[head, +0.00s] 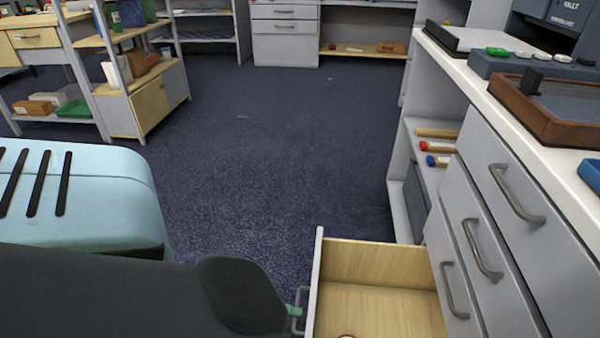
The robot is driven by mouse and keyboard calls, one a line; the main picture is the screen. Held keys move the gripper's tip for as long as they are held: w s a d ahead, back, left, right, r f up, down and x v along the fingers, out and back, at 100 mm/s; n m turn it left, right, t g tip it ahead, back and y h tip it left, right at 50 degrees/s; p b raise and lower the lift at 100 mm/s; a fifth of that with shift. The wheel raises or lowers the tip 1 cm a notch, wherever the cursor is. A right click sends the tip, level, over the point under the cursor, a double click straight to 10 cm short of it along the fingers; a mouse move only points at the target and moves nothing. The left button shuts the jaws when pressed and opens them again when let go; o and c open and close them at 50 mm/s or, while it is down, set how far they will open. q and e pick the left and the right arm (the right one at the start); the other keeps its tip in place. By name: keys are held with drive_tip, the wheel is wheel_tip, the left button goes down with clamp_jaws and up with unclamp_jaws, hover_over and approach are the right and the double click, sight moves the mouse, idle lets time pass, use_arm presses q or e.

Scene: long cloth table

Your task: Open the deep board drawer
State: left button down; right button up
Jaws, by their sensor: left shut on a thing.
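A drawer with a grey front and pale wooden inside (378,300) stands well pulled out from the grey cabinet at the lower right. Its front panel (315,285) faces left, with a grey bar handle (301,296) on it. My left gripper (295,310) is at this handle and shut on it; only a small green fingertip shows, and my dark arm hides the rest. Part of a small round red and white thing (346,336) shows inside the drawer at the bottom edge. My right gripper is not in view.
Closed drawers with grey bar handles (516,195) fill the cabinet on the right. Its white counter (470,75) carries a wooden-framed tray (545,115) and other items. Open blue carpet (270,150) lies in the middle. A shelf unit (150,100) stands at the left.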

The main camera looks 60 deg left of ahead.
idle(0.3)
use_arm(q)
drive_tip(key=c, duration=1.6)
unclamp_jaws()
drive_tip(key=shift+o, duration=0.3)
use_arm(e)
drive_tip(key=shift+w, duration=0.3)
use_arm(q)
drive_tip(key=shift+s+a, duration=0.1)
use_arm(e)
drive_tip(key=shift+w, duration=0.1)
use_arm(q)
drive_tip(key=p+v, duration=0.1)
drive_tip(key=v, duration=0.6)
drive_tip(key=shift+s+a, duration=0.2)
drive_tip(key=shift+s, duration=0.05)
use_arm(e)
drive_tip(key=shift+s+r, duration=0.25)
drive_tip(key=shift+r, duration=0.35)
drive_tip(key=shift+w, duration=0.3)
